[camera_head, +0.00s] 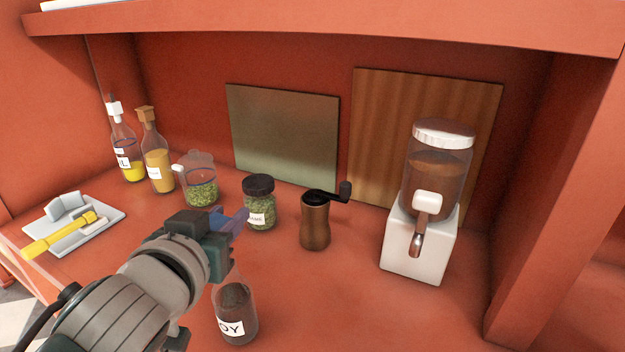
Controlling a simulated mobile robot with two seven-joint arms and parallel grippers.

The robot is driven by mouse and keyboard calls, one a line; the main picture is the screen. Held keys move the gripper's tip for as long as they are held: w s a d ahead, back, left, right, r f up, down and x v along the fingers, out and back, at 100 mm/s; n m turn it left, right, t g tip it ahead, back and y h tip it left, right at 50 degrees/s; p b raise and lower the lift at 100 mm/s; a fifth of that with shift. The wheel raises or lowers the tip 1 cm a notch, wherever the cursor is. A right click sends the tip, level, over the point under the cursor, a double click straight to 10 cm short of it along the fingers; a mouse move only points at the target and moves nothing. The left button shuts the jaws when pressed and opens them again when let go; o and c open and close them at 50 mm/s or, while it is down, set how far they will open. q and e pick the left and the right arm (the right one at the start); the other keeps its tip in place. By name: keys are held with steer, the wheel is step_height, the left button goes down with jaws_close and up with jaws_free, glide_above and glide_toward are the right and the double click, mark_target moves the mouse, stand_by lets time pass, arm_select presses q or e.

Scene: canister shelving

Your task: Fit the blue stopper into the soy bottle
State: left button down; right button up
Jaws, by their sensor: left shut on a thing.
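The soy bottle (236,311) stands upright at the front of the shelf, clear with dark contents and a white label reading "OY". My left gripper (228,226) is above the bottle's neck, shut on the blue stopper (233,221), whose upper part shows between the fingers. The gripper hides the bottle's mouth, so I cannot tell whether the stopper touches it. My right gripper is not in view.
An oil bottle (126,150), an amber bottle (157,160), a jar of green contents (201,188) and a black-lidded jar (260,206) stand behind. A grinder (315,222) and a white dispenser (421,243) stand right. A yellow-handled tool (58,237) lies left on a white holder (108,215).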

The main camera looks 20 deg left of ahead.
arm_select(q)
steer(key=shift+f+b, duration=1.25)
steer(key=shift+f, duration=0.2)
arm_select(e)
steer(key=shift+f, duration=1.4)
arm_select(q)
steer(key=c, duration=0.5)
jaws_free()
steer(key=shift+r, duration=0.15)
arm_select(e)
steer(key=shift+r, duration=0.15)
